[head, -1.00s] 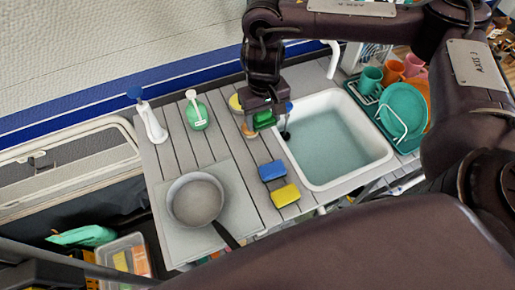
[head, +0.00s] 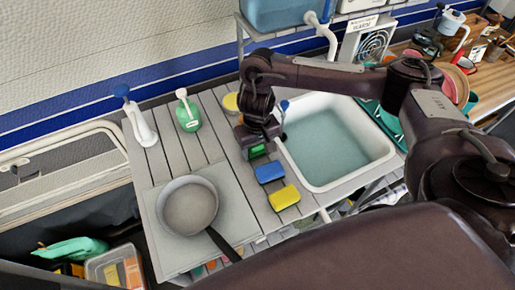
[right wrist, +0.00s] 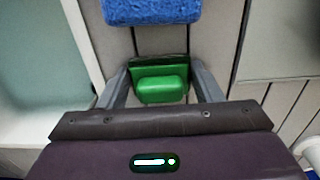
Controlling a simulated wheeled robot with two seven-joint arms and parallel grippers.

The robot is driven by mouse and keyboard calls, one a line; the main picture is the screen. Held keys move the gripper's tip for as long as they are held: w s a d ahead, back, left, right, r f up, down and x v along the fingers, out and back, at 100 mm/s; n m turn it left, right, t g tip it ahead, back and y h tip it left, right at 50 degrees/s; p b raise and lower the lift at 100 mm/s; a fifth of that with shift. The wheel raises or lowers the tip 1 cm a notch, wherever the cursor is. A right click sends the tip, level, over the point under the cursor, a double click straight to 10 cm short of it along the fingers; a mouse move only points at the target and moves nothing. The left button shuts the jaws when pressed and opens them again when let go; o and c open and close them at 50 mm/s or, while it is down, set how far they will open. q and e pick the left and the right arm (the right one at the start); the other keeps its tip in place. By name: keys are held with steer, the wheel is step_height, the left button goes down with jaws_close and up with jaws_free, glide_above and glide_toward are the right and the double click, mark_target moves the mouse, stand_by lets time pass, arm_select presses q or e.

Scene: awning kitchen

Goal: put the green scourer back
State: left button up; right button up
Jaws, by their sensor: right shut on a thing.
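The green scourer (head: 258,151) is between the fingers of my right gripper (head: 254,146), which is shut on it. In the right wrist view, the green scourer (right wrist: 160,88) shows between the two grey fingers. It is in line with the blue scourer (head: 269,172) and the yellow scourer (head: 284,197) on the slatted counter, just behind the blue one. The right wrist view shows a small gap between the green scourer and the blue scourer (right wrist: 152,10). Whether the green scourer touches the counter I cannot tell. My left gripper is not in view.
The sink (head: 345,185) with water is close on the right of the scourers. A pan (head: 190,205) stands on a board at the left. A green soap bottle (head: 188,115) and a yellow round item (head: 231,102) stand behind. Bare slats lie left of the scourers.

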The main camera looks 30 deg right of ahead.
steer(key=shift+s+f, duration=0.3)
steer(key=shift+f, duration=0.15)
steer(key=o, duration=1)
steer(key=shift+s+f, duration=0.2)
steer(key=shift+o, duration=0.2)
steer(key=shift+r, duration=0.1)
steer(key=shift+w+r, duration=0.1)
steer(key=shift+r, duration=0.15)
steer(key=r+p, duration=0.1)
steer(key=r, duration=0.1)
steer(key=w+r+p, duration=0.1)
steer(key=r, duration=0.2)
steer(key=shift+w+a+r, duration=0.1)
steer(key=shift+a+r, duration=0.1)
steer(key=r, duration=0.2)
steer(key=r+p, duration=0.1)
steer(key=r, duration=0.1)
steer(key=r+p, duration=0.1)
steer(key=r, duration=0.1)
steer(key=shift+s+d+r, duration=0.1)
steer(key=shift+s+d, duration=0.05)
steer(key=shift+s, duration=0.1)
steer(key=shift+r, duration=0.55)
